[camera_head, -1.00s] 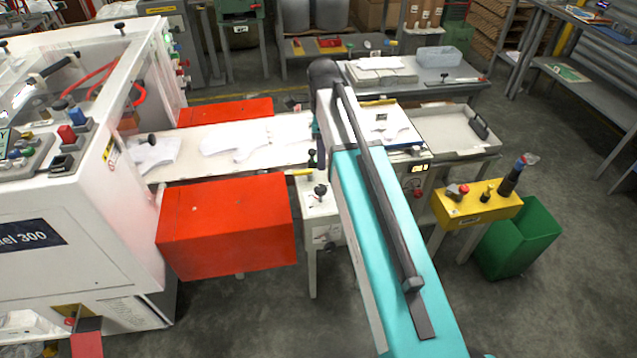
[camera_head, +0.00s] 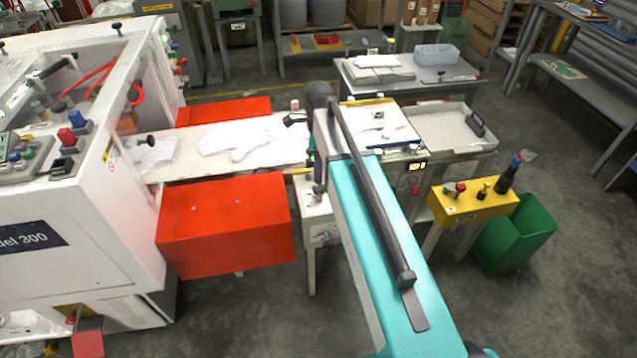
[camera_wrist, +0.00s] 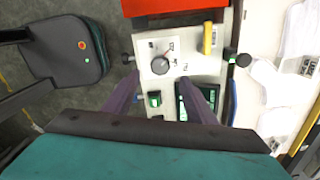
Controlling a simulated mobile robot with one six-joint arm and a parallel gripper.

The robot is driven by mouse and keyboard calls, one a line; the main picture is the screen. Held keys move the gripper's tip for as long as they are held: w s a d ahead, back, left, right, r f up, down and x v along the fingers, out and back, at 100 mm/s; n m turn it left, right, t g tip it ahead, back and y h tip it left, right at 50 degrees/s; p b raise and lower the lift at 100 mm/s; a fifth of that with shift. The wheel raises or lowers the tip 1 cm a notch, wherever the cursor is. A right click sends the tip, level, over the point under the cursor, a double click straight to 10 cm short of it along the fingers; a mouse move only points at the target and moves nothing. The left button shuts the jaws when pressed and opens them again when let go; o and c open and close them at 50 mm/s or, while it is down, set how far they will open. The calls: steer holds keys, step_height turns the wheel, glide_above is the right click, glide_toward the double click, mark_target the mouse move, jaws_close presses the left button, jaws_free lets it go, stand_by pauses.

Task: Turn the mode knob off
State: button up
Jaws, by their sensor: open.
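The mode knob, taken to be the round dark knob (camera_wrist: 160,66) with a pale pointer, sits on a white panel (camera_wrist: 148,48) with small printed labels in the wrist view. My gripper (camera_wrist: 165,92) is open, its two purple-grey fingers on either side of the panel's lower part. The knob shows between and beyond the fingertips, and I see no contact with it. The finger on the right covers part of a dark display (camera_wrist: 184,106). In the head view the white control box (camera_head: 318,208) stands beside my arm; the mode knob is not clear there.
Black side knobs (camera_wrist: 240,60) and a yellow handle (camera_wrist: 209,38) stand close to the mode knob. A green switch (camera_wrist: 154,99) lies below it. A red box (camera_head: 225,225) adjoins the panel. White gloves (camera_head: 240,138) lie on the belt. A yellow button box (camera_head: 470,205) stands right.

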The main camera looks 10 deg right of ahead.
mark_target(319, 187)
steer(key=shift+f+p, duration=1.05)
steer(key=shift+f, duration=3.05)
steer(key=c, duration=1)
